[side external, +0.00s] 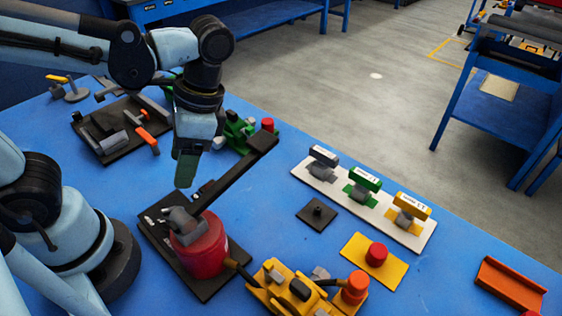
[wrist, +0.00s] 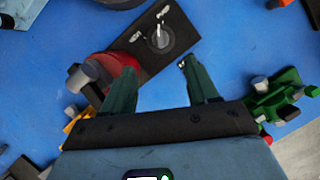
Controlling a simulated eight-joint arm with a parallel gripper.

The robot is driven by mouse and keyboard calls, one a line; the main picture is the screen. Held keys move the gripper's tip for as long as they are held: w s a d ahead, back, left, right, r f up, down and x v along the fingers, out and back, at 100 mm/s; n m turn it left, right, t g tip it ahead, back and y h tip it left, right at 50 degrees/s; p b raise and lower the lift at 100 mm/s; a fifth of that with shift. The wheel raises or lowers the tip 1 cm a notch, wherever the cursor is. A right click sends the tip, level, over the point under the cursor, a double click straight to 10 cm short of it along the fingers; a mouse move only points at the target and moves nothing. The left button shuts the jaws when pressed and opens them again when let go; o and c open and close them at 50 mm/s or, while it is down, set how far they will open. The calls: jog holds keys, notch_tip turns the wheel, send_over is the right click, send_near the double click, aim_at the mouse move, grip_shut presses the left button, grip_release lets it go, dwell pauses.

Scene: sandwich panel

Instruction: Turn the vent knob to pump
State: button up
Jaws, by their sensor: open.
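The vent knob (wrist: 160,40) is a round grey dial with a pale pointer on a black plate (wrist: 180,22). In the wrist view the pointer aims toward the upper edge. Small white labels lie above and left of it, too small to read. In the side view I cannot make the knob out clearly. My gripper (wrist: 156,72) is open and empty, its green fingers spread apart. In the wrist view the knob shows beyond the fingertips, not between them. In the side view my gripper (side external: 186,182) hangs above the far end of the plate.
A red cylinder (side external: 202,248) with a long black lever (side external: 235,170) stands on the same plate, close to my gripper. A yellow device (side external: 290,292), a white strip with several handles (side external: 325,185) and a green device (side external: 238,132) stand around.

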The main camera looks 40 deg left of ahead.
jog(key=n, duration=0.2)
jog(key=n+t+h, duration=0.3)
jog(key=n+h, duration=0.4)
jog(key=n, duration=1.3)
send_near(172, 214)
jog(key=shift+a+x, duration=0.15)
jog(key=shift+x, duration=2)
jog(key=shift+a+x, duration=0.1)
jog(key=shift+x, duration=2.05)
jog(key=shift+w+f, duration=0.1)
jog(key=shift+f, duration=0.05)
jog(key=c, duration=1)
jog(key=shift+m+g+y, duration=0.3)
jog(key=shift+m+g, duration=0.2)
jog(key=shift+m, duration=1)
